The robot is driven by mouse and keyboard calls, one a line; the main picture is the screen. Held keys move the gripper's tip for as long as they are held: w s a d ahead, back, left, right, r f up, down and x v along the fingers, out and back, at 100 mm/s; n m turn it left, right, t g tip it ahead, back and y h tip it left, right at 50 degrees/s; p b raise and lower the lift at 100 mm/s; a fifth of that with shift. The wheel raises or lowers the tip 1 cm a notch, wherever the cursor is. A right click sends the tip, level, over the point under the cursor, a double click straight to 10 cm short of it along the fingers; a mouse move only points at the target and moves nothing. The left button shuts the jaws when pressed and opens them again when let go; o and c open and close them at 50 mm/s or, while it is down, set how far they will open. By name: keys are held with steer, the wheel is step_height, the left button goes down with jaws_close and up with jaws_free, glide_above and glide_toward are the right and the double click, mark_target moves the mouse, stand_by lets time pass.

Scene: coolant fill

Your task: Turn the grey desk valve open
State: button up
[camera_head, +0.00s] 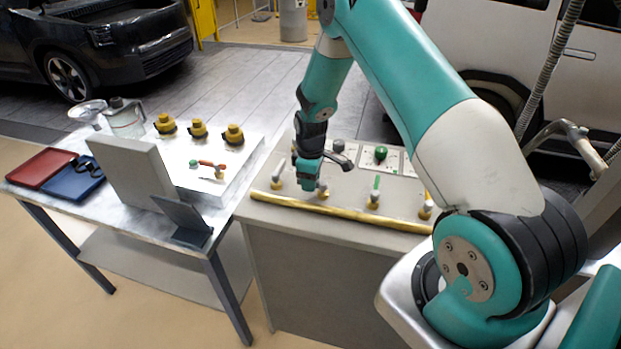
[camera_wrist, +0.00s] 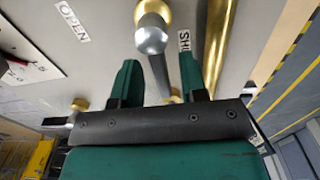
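The grey desk valve (camera_wrist: 151,38) shows in the wrist view as a silver hub on a brass body, with a grey lever running down from it. The lever lies between the two green fingers of my gripper (camera_wrist: 158,62), with a gap on each side. The fingers are open. An OPEN label (camera_wrist: 73,22) is at the upper left, and a partly hidden SHUT label (camera_wrist: 184,42) is right of the hub. In the head view my gripper (camera_head: 309,181) is low over the desk's front row of valves, beside a pale-topped valve (camera_head: 322,188); its lever is hard to make out.
A yellow pipe (camera_head: 335,217) runs along the desk's front edge. A green-handled valve (camera_head: 375,190) and another valve (camera_head: 426,208) stand to the right, and one (camera_head: 277,176) to the left. A green knob (camera_head: 381,152) sits behind. The left table (camera_head: 135,210) holds trays and yellow-capped fittings.

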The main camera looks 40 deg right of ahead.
jaws_close()
steer(key=shift+w+d+m, duration=0.1)
steer(key=shift+m, duration=0.2)
steer(key=m+b, duration=0.2)
steer(key=shift+w+d+f+m, duration=0.1)
steer(key=shift+w+d+m, duration=0.1)
steer(key=shift+d+m, duration=0.15)
steer(key=m+b, duration=0.1)
steer(key=d+m+b, duration=0.1)
steer(key=m, duration=0.1)
steer(key=shift+w+d+m, duration=0.1)
steer(key=shift+m, duration=0.15)
steer(key=m, duration=0.1)
steer(key=m+b, duration=0.1)
steer(key=shift+d+m, duration=0.4)
steer(key=m, duration=0.1)
steer(key=d+m+b, duration=0.1)
steer(key=m, duration=0.1)
steer(key=shift+s+m, duration=0.2)
steer(key=shift+m, duration=0.1)
steer(key=shift+s+d+m+b, duration=0.15)
steer(key=shift+d+m+b, duration=0.1)
steer(key=shift+m, duration=0.55)
steer(key=shift+s+d+m+b, duration=0.15)
steer(key=shift+s+m+b, duration=0.1)
steer(key=shift+m, duration=0.55)
steer(key=shift+s+d+m+b, duration=0.1)
steer(key=shift+d+m+b, duration=0.15)
steer(key=shift+m, duration=0.55)
